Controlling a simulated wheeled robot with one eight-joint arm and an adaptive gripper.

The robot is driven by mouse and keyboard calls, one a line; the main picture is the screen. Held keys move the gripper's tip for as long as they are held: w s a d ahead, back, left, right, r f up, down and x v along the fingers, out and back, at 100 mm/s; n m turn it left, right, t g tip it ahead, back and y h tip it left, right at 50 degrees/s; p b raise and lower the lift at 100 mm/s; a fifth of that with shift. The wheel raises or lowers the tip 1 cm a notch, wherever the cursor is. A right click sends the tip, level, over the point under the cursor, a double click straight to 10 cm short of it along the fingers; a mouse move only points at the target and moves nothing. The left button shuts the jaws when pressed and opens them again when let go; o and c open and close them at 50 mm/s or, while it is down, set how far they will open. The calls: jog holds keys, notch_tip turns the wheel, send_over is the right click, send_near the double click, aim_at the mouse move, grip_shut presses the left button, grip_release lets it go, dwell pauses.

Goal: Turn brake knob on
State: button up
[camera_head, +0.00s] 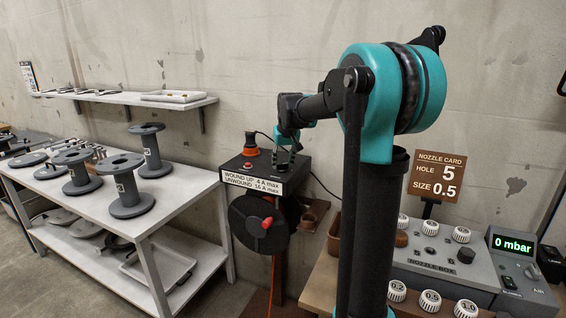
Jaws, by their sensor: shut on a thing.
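A dark cable-reel box (262,183) stands near the middle, labelled "WOUND UP 4 A max, UNWOUND 16 A max". Its round black reel (245,215) hangs below, with a red handle (266,223). My gripper (285,168) points down at the right part of the box top. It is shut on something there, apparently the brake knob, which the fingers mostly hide. I cannot tell which way the knob is turned. Left of the gripper, an orange and black part (251,146) and a small red button (248,166) show on the box.
A white table (175,200) with several grey spools is at left, below a wall shelf (125,98). At right are a grey nozzle box (430,262), a brown nozzle card (436,178) and a display (512,244) reading 0 mbar. My arm column hides part of the right bench.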

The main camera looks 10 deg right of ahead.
jog(key=m+h, duration=0.1)
jog(key=m, duration=0.3)
jog(key=shift+a+m+h, duration=0.15)
jog(key=shift+m+h, duration=0.15)
jog(key=shift+h, duration=0.1)
jog(key=shift+m+g+h, duration=0.4)
jog(key=shift+m+h, duration=0.2)
jog(key=shift+m, duration=1.3)
jog(key=o, duration=1.2)
jog(key=shift+c, duration=0.2)
jog(key=v, duration=1.2)
jog(key=shift+w+a, duration=0.1)
jog(key=shift+a, duration=0.05)
